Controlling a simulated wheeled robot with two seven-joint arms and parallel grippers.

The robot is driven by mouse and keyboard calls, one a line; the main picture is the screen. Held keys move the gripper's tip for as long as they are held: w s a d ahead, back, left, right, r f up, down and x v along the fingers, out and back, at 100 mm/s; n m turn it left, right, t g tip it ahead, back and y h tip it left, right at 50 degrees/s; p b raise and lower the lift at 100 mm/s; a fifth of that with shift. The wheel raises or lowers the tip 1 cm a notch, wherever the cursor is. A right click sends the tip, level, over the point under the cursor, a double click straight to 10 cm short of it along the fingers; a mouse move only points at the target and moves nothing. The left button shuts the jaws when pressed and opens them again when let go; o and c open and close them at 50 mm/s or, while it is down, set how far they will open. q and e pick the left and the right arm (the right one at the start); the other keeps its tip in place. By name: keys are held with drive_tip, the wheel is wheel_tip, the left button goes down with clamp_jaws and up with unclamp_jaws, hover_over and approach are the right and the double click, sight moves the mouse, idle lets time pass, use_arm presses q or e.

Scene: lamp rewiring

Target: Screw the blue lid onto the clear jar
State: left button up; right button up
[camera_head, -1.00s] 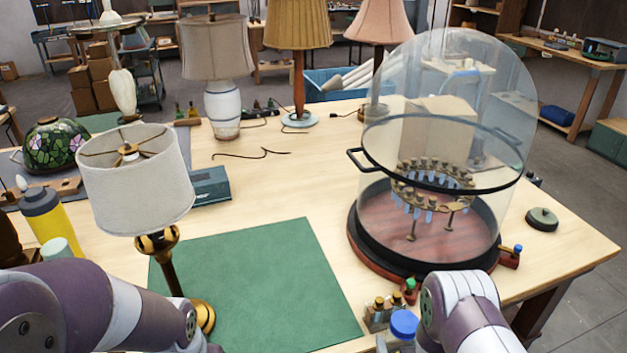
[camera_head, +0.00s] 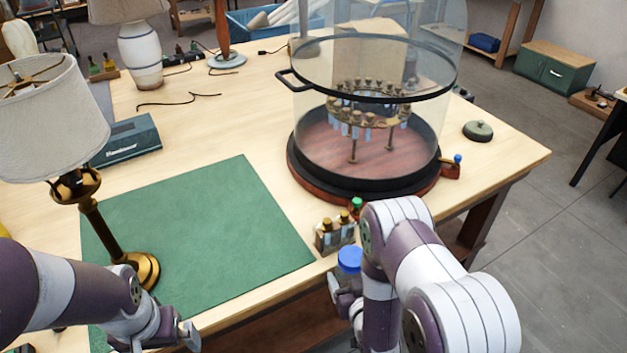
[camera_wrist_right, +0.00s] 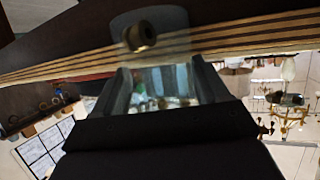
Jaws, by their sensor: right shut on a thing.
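The blue lid (camera_head: 349,258) sits at the top of the clear jar (camera_head: 346,281), just off the table's front edge in the head view. I cannot tell whether it is threaded on. My right gripper (camera_head: 343,300) is shut on the jar below the lid, partly hidden by my right arm. In the right wrist view, a clear body (camera_wrist_right: 168,82) shows between the two fingers; the lid is not recognisable there. My left gripper (camera_head: 165,338) is low at the bottom left, in front of the table edge; its jaw gap is unclear.
A small rack of brass-capped bottles (camera_head: 334,234) stands at the front edge beside the jar. A glass dome (camera_head: 370,150) stands behind it. A green mat (camera_head: 200,230) lies clear at centre left, with a brass lamp (camera_head: 110,240) at its left side.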

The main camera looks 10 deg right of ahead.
drive_tip(key=s+a+r+n+y, duration=0.2)
drive_tip(key=a+r, duration=0.3)
drive_tip(key=r, duration=0.1)
drive_tip(key=s+a+r+n+g+y, duration=0.1)
drive_tip(key=s+a+r+n+y, duration=0.1)
drive_tip(key=a+r, duration=0.3)
wheel_tip(320, 180, up, 2)
drive_tip(key=shift+s+a+n+y, duration=0.25)
drive_tip(key=shift+s+n+y, duration=0.05)
drive_tip(key=shift+s+y, duration=0.45)
clamp_jaws()
use_arm(q)
wheel_tip(320, 180, up, 12)
drive_tip(key=s, duration=0.1)
drive_tip(key=shift+s, duration=0.2)
drive_tip(key=shift+f, duration=0.1)
wheel_tip(320, 180, down, 12)
drive_tip(key=w, duration=0.1)
